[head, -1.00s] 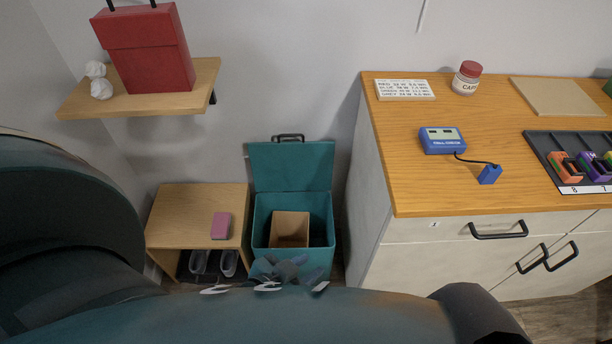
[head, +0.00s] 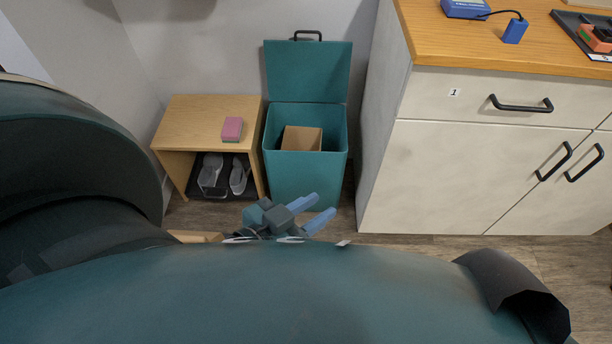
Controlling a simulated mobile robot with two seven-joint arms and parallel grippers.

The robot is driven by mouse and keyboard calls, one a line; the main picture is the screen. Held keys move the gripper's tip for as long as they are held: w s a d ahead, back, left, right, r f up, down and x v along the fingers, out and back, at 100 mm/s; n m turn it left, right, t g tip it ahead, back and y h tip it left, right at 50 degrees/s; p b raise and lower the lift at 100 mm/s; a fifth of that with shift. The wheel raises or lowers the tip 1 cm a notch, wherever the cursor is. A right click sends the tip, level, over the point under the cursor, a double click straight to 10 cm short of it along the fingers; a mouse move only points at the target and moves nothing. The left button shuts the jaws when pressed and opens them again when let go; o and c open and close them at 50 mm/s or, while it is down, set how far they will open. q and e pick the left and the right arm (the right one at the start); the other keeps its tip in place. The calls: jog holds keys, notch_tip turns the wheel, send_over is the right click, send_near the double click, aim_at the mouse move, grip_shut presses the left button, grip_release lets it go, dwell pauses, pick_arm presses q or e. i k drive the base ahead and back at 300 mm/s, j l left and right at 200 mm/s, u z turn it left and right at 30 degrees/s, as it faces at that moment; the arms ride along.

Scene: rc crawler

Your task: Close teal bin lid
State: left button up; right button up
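The teal bin (head: 304,178) stands on the floor between a small wooden shelf unit and the white cabinet. Its teal lid (head: 308,72) is swung up and leans back near the wall, with a black handle (head: 308,35) on its top edge. A brown cardboard box (head: 301,139) sits inside the open bin. My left gripper (head: 325,205) appears in front of the bin's lower front, with its two blue fingers apart and nothing between them. Most of its wrist is hidden behind my own body. My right gripper is not in view.
The wooden shelf unit (head: 207,118) at left holds a pink block (head: 232,129) on top and shoes (head: 212,173) below. The white cabinet (head: 480,160) with black handles stands close on the bin's right. A blue device (head: 465,8) lies on its wooden top. The space above the bin is clear.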

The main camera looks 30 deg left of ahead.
aim_at(303, 71)
jog(key=i+j, duration=0.1)
jog(key=i, duration=0.45)
jog(key=i+j, duration=0.1)
jog(key=i, duration=0.4)
